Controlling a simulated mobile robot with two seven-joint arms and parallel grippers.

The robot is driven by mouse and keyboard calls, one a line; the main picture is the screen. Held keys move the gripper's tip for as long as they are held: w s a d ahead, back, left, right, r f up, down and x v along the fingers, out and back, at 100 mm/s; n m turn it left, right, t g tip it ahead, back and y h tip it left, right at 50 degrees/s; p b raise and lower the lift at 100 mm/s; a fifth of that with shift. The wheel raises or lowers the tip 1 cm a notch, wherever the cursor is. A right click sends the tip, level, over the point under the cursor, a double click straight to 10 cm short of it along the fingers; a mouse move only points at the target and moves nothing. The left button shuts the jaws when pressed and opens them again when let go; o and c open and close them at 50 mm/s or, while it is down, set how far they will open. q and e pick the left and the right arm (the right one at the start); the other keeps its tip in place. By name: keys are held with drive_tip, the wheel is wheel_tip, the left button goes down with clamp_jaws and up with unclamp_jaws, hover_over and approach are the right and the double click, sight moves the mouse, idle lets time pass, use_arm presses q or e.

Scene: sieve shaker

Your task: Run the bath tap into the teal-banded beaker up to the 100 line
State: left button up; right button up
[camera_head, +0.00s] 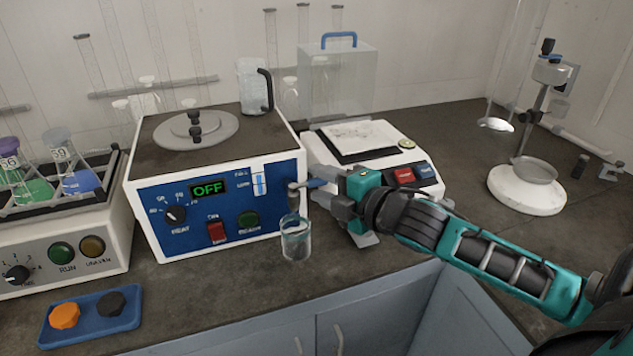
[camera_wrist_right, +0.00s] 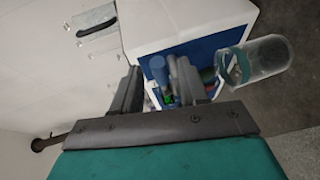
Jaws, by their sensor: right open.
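The teal-banded beaker (camera_head: 295,242) stands upright on the bench in front of the bath, below the tap (camera_head: 293,188). It looks clear; I cannot make out a water level or its 100 line. It also shows at the upper right of the right wrist view (camera_wrist_right: 262,60). The white and blue bath (camera_head: 270,205) reads OFF on its green display. The tap's blue lever (camera_head: 316,183) points right, towards my right gripper (camera_head: 335,195). My right gripper is open, and in the wrist view a blue part like the lever (camera_wrist_right: 158,68) shows between its fingers. My left gripper is out of view.
A balance (camera_head: 415,175) with a clear draft shield stands behind my right arm. A shaker with flasks (camera_head: 60,235) is at the left, with a blue tray (camera_head: 90,318) in front. A stand on a white base (camera_head: 525,200) is at the right. The bench front is clear around the beaker.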

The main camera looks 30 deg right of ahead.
drive_tip(key=shift+x, duration=1.05)
drive_tip(key=shift+c, duration=0.3)
clamp_jaws()
